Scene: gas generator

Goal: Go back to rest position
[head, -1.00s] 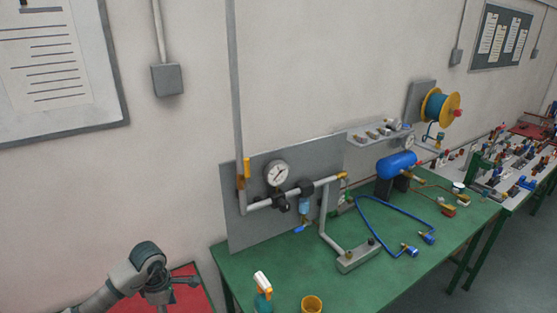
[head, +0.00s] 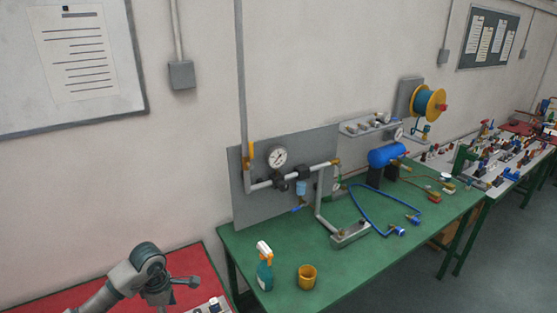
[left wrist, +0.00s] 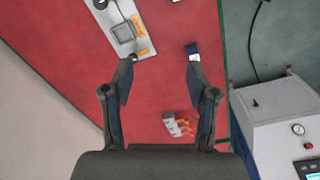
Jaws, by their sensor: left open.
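My left arm comes in at the lower left of the head view, above a red surface (head: 200,262). Its gripper is only partly visible there. In the left wrist view my left gripper (left wrist: 161,70) is open, with its two fingers well apart and nothing between them. It points over the red surface (left wrist: 165,85). My right gripper is not in view.
In the left wrist view, a white panel (left wrist: 122,32), a dark-blue-and-white item (left wrist: 192,50), an orange-and-grey item (left wrist: 178,126) and a grey gauge box (left wrist: 275,115) surround the gripper.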

